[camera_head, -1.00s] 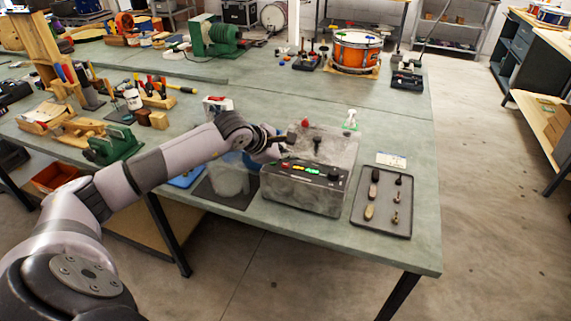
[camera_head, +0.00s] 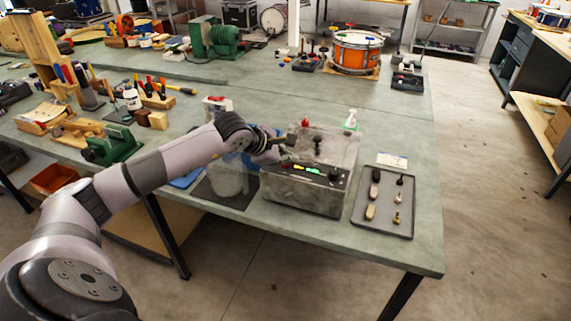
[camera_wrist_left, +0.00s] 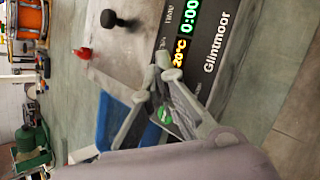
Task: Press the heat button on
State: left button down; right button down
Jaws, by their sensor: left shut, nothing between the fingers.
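The grey box-shaped machine (camera_head: 305,200) stands on the bench. Its black front panel has a yellow temperature readout and a green time readout (camera_head: 315,170). In the left wrist view the panel (camera_wrist_left: 226,48) shows "20°C", "0:00" and "Glintmoor". My left gripper (camera_head: 283,160) is shut and empty at the panel's left end. In the left wrist view its fingertips (camera_wrist_left: 165,63) are together just beside the yellow readout, over the panel. They hide that part, and I cannot tell whether they touch it. A small green round spot (camera_wrist_left: 163,116) shows between the fingers. The heat button is not clearly visible.
A red knob (camera_head: 305,123) and a black knob (camera_head: 318,140) stand on the machine's top. A dark tray (camera_head: 384,226) with small tools lies to its right. A spray bottle (camera_head: 351,120) stands behind it. A translucent container (camera_head: 230,182) is at its left.

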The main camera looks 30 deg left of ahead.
aim_at(287, 166)
pick_arm(q)
jog(key=shift+f, duration=0.2)
jog(key=shift+r, duration=0.65)
notch_tip(287, 166, up, 6)
jog(key=p, duration=0.2)
dwell(0.6)
dwell(0.3)
